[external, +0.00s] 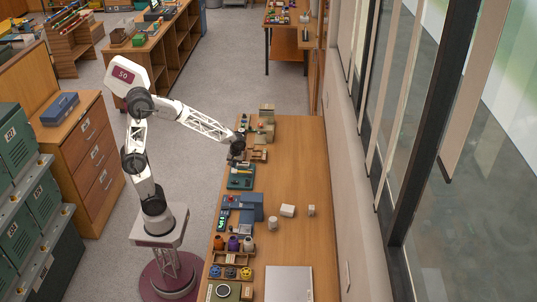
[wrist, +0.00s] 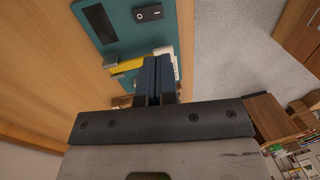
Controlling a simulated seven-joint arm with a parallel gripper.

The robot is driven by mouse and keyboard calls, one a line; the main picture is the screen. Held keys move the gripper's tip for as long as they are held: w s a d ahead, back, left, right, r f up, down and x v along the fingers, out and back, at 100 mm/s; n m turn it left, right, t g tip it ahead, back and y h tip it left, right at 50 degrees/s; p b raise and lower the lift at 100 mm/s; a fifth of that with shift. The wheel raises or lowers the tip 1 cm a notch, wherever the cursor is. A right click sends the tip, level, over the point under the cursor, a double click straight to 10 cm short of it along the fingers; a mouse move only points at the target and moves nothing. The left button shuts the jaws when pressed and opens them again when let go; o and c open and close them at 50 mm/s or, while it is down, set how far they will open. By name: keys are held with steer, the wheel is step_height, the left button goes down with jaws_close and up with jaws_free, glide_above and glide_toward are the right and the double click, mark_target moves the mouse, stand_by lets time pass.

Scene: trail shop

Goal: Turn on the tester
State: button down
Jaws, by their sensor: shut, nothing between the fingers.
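The tester appears to be a teal panel (wrist: 120,30) on the wooden counter, with a dark blank display (wrist: 101,24) and a black rocker switch (wrist: 148,13) near the top edge of the wrist view. I cannot tell which way the rocker is pressed. A yellow piece (wrist: 127,65) and a white piece lie at the panel's near edge. The teal panel also shows in the external view (external: 240,178), at the counter's left side. My gripper (external: 238,151) is just beyond it there. In the wrist view my gripper (wrist: 158,80) is shut and empty, its fingertips close to the panel's near edge, apart from the switch.
A blue device (external: 247,207) with a lit display stands nearer on the counter (external: 295,190). Small boxes crowd the far end. The counter's right half is mostly clear beside the wall.

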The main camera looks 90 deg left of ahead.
mark_target(234, 181)
steer(key=f, duration=0.4)
steer(key=s+f, duration=0.1)
steer(key=f, duration=0.2)
steer(key=s+f, duration=0.1)
steer(key=f, duration=0.3)
steer(key=shift+f, duration=0.35)
steer(key=shift+f, duration=0.1)
steer(key=shift+f+t, duration=0.15)
steer(key=shift+t, duration=0.15)
steer(key=shift+w, duration=0.15)
steer(key=shift+w+r, duration=0.35)
steer(key=shift+w, duration=0.2)
steer(key=shift+r, duration=0.15)
stand_by(0.3)
step_height(234, 181, up, 14)
steer(key=s, duration=0.2)
steer(key=shift+f, duration=0.25)
